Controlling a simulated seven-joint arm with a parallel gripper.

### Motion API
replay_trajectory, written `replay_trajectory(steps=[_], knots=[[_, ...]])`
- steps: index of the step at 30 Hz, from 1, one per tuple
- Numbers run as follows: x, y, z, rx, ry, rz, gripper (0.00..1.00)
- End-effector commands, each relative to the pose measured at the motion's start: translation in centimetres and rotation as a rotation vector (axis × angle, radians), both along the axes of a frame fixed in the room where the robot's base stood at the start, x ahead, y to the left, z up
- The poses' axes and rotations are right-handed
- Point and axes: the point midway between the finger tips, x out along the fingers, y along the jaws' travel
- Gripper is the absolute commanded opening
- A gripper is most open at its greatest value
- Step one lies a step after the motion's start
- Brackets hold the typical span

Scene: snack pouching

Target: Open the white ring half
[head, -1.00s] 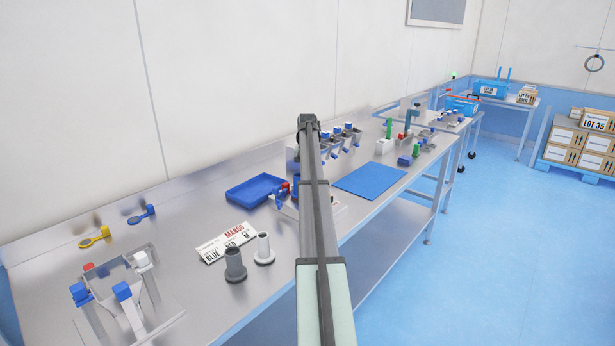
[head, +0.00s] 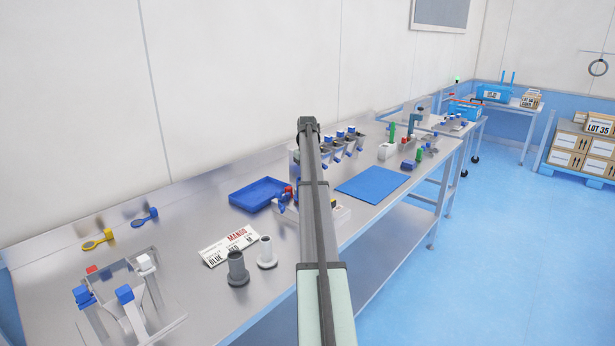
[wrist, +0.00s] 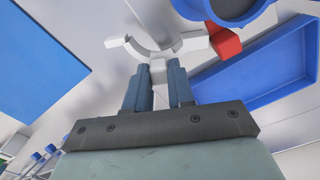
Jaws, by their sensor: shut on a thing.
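The white ring half (wrist: 150,48) is a curved white piece at the upper middle of the wrist view, open towards the top. My gripper (wrist: 157,72) has its two blue-grey fingers shut on the short white tab below the curve. A blue ring piece (wrist: 215,8) with a red block (wrist: 224,40) sits just right of it. In the head view the blue part (head: 283,202) and red part (head: 288,190) of this fixture show left of my arm. My arm hides my fingertips and the white ring half there.
A blue tray (head: 234,203) lies left of the fixture, and a blue mat (head: 392,180) lies right of it. A grey spouted cup (head: 237,269), a white one (head: 267,253) and a printed card (head: 210,259) stand or lie nearer. Several blue-topped holders (head: 350,132) stand behind my arm.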

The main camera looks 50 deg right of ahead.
Motion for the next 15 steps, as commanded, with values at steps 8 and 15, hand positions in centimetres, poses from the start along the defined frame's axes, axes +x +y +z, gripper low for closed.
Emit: replay_trajectory(steps=[8, 15], knots=[[0.02, -0.01, 0.04, 0.000, -0.001, 0.000, 0.00], [0.01, 0.00, 0.02, 0.000, -0.001, -0.001, 0.43]])
